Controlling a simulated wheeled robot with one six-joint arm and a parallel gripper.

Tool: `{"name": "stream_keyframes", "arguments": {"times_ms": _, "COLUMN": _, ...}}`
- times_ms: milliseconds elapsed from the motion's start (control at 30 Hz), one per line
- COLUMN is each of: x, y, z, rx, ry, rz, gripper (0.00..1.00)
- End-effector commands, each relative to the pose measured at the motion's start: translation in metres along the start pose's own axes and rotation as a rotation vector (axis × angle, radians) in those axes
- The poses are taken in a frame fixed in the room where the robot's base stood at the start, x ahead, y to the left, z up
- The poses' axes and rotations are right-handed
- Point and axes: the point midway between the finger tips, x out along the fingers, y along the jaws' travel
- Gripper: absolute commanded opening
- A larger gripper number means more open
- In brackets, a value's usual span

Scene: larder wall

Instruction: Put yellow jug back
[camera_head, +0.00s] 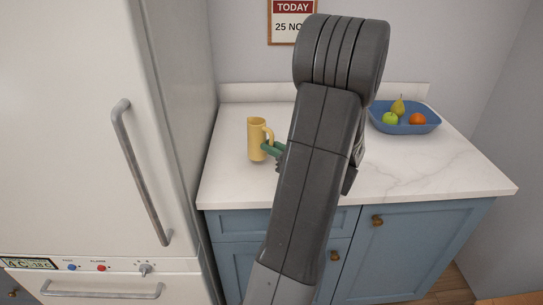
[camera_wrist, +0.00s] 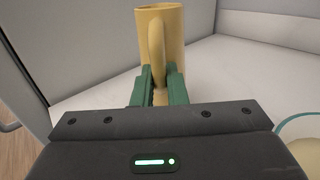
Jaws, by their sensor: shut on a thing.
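The yellow jug (camera_head: 256,136) stands upright at the left part of the white counter (camera_head: 230,178), near the tall fridge; I cannot tell whether its base touches the counter. Its handle faces right, towards my gripper. My gripper (camera_head: 272,149) has green fingers, and in the wrist view the two fingers (camera_wrist: 160,88) are shut on the jug's handle (camera_wrist: 157,50). The jug's body (camera_wrist: 174,30) rises beyond the fingers there. My arm hides the middle of the counter in the head view.
A white fridge (camera_head: 75,130) with a long handle (camera_head: 140,175) stands close on the left. A blue bowl (camera_head: 405,128) with a pear, a green apple and an orange fruit is at the back right. A rounded glass-like rim (camera_wrist: 300,125) shows in the wrist view. The counter's front right is clear.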

Motion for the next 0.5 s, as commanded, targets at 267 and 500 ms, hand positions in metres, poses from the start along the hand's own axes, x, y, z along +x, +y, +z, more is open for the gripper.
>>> {"name": "stream_keyframes", "arguments": {"times_ms": 267, "x": 0.000, "y": 0.000, "z": -0.027, "rx": 0.000, "ry": 0.000, "rz": 0.000, "gripper": 0.00}}
{"name": "stream_keyframes", "arguments": {"times_ms": 500, "x": 0.000, "y": 0.000, "z": -0.028, "rx": 0.000, "ry": -0.001, "rz": 0.000, "gripper": 0.00}}
